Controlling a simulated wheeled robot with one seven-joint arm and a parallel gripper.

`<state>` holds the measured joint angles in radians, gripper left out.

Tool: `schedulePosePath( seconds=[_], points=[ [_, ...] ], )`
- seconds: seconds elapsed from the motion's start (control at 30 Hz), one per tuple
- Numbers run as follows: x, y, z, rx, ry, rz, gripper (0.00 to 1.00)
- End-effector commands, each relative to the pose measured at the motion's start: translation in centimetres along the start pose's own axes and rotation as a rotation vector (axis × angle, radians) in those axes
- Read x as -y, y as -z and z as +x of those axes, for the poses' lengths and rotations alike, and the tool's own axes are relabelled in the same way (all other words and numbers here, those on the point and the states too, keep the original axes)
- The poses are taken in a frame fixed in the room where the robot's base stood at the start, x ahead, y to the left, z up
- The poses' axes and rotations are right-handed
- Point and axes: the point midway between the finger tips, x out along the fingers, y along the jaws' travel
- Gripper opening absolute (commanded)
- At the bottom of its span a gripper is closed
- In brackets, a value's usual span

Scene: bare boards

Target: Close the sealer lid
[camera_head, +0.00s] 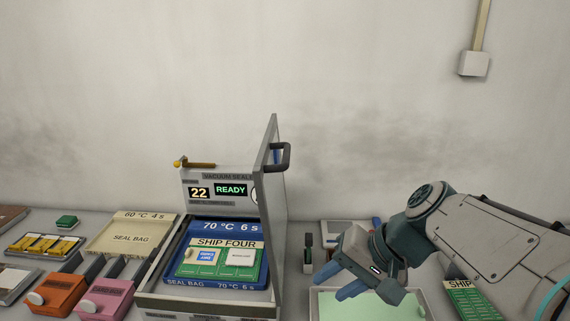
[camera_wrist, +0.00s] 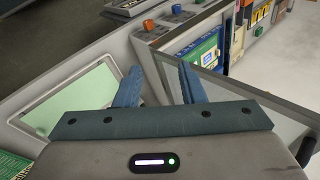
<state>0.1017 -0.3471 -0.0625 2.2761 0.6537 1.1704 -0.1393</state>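The vacuum sealer (camera_head: 150,299) stands left of centre in the head view, with "READY" and "22" on its display panel (camera_head: 220,190). Its lid (camera_head: 272,200) stands upright on the right side, open, with a dark handle (camera_head: 282,157) on its outer face. In the chamber lies a blue seal bag (camera_head: 240,282) with a green "SHIP FOUR" board (camera_head: 250,258). My gripper (camera_head: 335,283) is right of the lid, apart from it, fingers pointing left. In the wrist view the gripper (camera_wrist: 158,80) is open with nothing between its fingers; the lid (camera_wrist: 240,90) shows to the right.
A tray with a pale green surface (camera_head: 375,306) lies below my gripper. Left of the sealer are a seal bag (camera_head: 128,238), an orange box (camera_head: 57,293), a pink box (camera_head: 104,299) and a tray of yellow parts (camera_head: 45,244). A green board (camera_head: 468,298) lies at right.

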Motion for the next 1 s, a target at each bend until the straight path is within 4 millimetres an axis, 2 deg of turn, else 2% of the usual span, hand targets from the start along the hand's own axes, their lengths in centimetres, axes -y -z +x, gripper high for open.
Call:
schedulePosePath(
  seconds=[0.07,0.23,0.4,0.5,0.6,0.73,0.87,1.0],
  points=[
    [1.6,2.1,0.3,0.019,0.151,0.062,0.36],
    [5.5,7.4,-1.8,0.02,0.499,0.14,0.36],
    [7.4,12.4,-5.2,-0.027,0.794,0.156,0.36],
    [7.7,14.5,-7.1,-0.061,0.913,0.15,0.36],
    [7.9,15.7,-8.4,-0.084,0.987,0.142,0.36],
    [8.3,16.4,-9.0,-0.096,1.026,0.135,0.36],
    [9.8,16.6,-8.4,-0.094,1.029,0.135,0.36],
    [12.2,16.9,-7.0,-0.092,1.027,0.135,0.36]
  ],
)
